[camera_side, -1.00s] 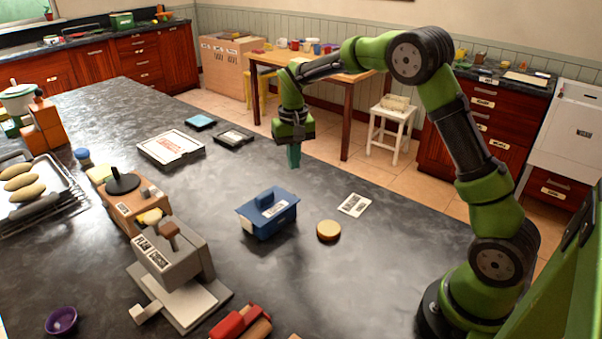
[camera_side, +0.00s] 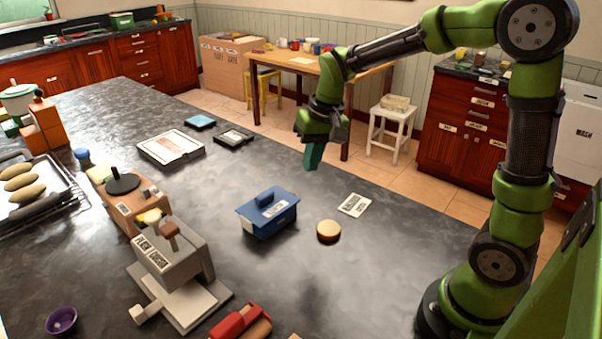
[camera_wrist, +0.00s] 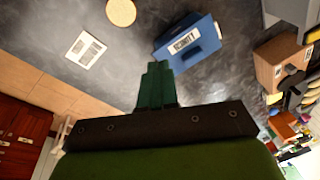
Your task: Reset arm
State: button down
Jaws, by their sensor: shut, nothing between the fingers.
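My arm is green and black and stands at the right of the side view. My gripper (camera_side: 312,168) hangs above the far edge of the dark counter, its teal fingers shut and empty. In the wrist view my gripper (camera_wrist: 155,68) also shows with its fingers together and nothing between them. It is clear of the blue lidded box (camera_side: 267,213), which sits on the counter below and to its left in the side view. The blue box (camera_wrist: 188,44) lies beyond the fingertips in the wrist view.
A round tan-topped disc (camera_side: 328,231) and a white printed card (camera_side: 354,205) lie near the blue box. A grey machine (camera_side: 175,262), a brown machine (camera_side: 125,197) and a baking tray (camera_side: 75,200) stand at the left. Open counter lies around the box.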

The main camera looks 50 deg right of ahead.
jog(key=s+a+r+t, duration=0.2)
jog(key=s+r, duration=0.1)
jog(key=s, duration=0.4)
jog(key=s+a+r+n+t+y, duration=0.1)
jog(key=s+a+r+t, duration=0.2)
jog(key=s, duration=0.5)
jog(key=shift+a+r, duration=0.25)
jog(key=shift+a, duration=0.05)
jog(key=shift+s, duration=0.1)
